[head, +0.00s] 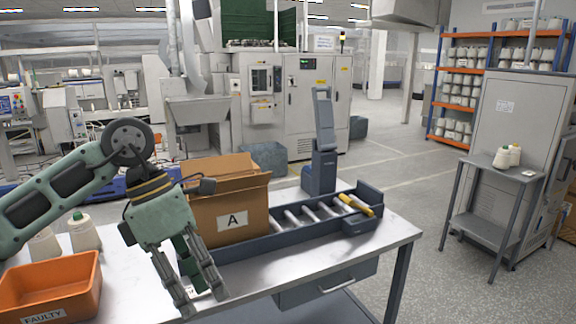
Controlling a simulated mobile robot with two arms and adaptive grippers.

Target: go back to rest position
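My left gripper (204,303) hangs pointing down over the white table, in front of the cardboard box. My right gripper is out of the picture.
An orange FAULTY bin (50,288) stands at the table's left, with white cones (84,232) behind it. A dark blue upright device (322,150) stands behind the tray. The table's front right (335,263) is bare. A grey side table (497,176) stands farther right.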

